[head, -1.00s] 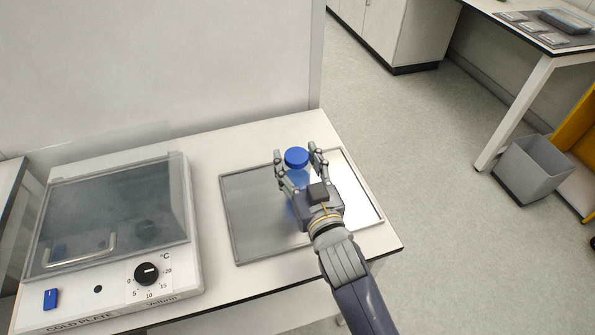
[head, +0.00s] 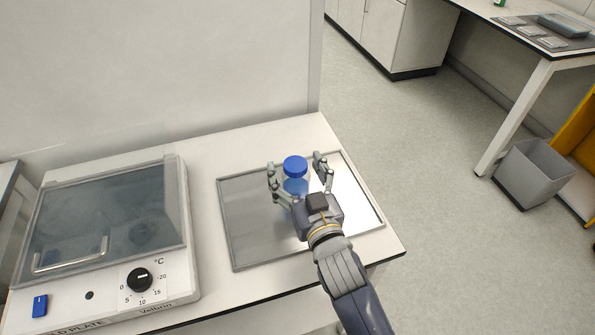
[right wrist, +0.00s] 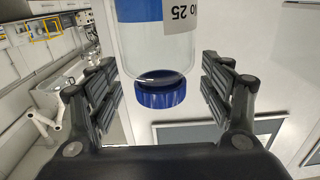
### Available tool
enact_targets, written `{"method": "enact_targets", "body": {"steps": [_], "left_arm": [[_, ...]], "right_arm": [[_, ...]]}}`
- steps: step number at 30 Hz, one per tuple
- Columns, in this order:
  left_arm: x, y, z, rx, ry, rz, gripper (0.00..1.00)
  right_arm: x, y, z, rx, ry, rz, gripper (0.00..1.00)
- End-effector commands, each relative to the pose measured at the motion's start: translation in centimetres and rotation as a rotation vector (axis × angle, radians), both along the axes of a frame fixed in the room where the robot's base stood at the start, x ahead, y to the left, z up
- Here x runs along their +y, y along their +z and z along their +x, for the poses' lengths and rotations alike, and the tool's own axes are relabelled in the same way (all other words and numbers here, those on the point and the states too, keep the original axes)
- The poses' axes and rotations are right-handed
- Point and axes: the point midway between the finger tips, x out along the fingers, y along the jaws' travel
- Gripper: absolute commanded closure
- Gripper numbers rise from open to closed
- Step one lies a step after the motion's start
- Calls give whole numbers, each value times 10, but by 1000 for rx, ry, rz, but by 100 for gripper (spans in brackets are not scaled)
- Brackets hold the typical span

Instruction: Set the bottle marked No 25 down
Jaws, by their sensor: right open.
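My right gripper (head: 296,165) is open, with one finger on each side of the bottle. In the right wrist view gaps show between the bottle and both fingers (right wrist: 160,85). The bottle's base is partly hidden by the gripper in the head view. My left gripper is out of view.
A cold plate (head: 110,225) with a clear lid, handle and dial stands left of the tray. A wall panel (head: 160,70) rises behind the bench. The tray's left part is clear. A grey bin (head: 535,170) stands on the floor at right.

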Motion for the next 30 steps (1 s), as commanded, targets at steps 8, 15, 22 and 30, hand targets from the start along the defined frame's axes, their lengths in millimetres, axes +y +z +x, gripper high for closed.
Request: {"method": "enact_targets", "body": {"steps": [8,15,22,30], "left_arm": [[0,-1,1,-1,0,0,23],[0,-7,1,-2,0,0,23],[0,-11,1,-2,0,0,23],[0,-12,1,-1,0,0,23]], "right_arm": [[-8,1,-23,2,0,0,27],[-23,0,-70,3,0,0,27],[-34,1,-101,2,0,0,27],[-38,3,-114,-1,0,-1,27]]}}
